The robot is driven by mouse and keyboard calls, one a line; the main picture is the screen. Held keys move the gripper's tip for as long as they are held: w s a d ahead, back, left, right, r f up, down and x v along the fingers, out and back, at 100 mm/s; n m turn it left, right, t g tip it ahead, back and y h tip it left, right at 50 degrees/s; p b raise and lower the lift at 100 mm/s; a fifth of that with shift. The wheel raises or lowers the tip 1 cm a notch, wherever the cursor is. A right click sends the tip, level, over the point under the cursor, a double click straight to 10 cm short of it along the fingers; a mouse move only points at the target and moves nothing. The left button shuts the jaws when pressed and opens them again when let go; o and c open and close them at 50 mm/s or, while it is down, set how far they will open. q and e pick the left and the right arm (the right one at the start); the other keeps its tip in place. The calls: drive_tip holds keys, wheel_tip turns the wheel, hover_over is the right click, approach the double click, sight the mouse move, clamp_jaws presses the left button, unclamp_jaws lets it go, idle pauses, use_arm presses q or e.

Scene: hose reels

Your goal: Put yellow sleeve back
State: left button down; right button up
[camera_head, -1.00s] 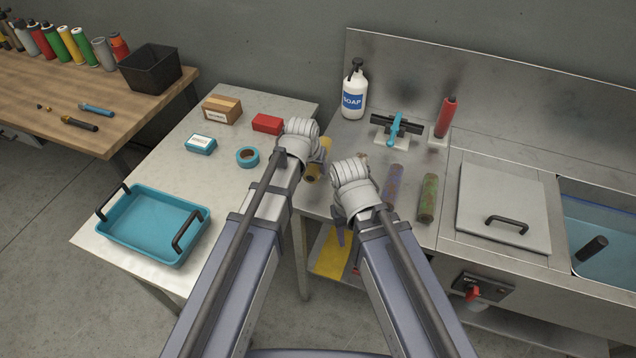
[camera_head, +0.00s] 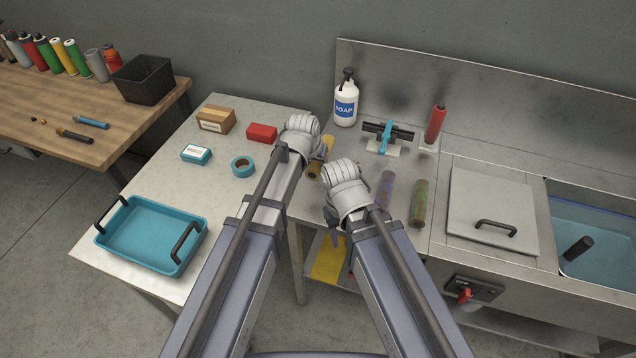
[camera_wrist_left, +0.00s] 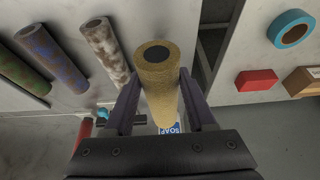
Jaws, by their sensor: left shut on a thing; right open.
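The yellow sleeve (camera_wrist_left: 158,75) is a dull yellow tube with a dark bore at its end. My left gripper (camera_wrist_left: 158,95) is shut on it, one finger on each side. In the head view the yellow sleeve (camera_head: 314,170) shows partly behind my left gripper (camera_head: 318,158), over the left part of the steel counter. My right gripper (camera_head: 330,212) is lower, near the counter's front edge, mostly hidden by its own wrist; it is open. I cannot tell whether the sleeve touches the counter.
A purple-stained sleeve (camera_head: 385,192) and a green-brown sleeve (camera_head: 421,203) lie on the counter; a whitish sleeve (camera_wrist_left: 104,45) shows in the left wrist view. A blue tray (camera_head: 150,235) stands left.

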sight(312, 175)
use_arm(q)
wheel_tip(312, 175, down, 6)
drive_tip(key=b, duration=0.4)
drive_tip(key=shift+r, duration=0.25)
drive_tip(key=shift+f+b, duration=0.1)
drive_tip(key=shift+b, duration=0.3)
wheel_tip(312, 175, down, 3)
drive_tip(key=b, duration=0.3)
drive_tip(key=shift+f, duration=0.2)
drive_tip(key=shift+f+b, duration=0.25)
drive_tip(key=shift+b, duration=0.2)
drive_tip(key=shift+c, duration=1.1)
unclamp_jaws()
drive_tip(key=shift+r, duration=0.1)
drive_tip(key=p+v, duration=1.1)
drive_tip(key=v, duration=0.1)
drive_tip(key=shift+r+p, duration=0.25)
drive_tip(key=shift+p, duration=0.1)
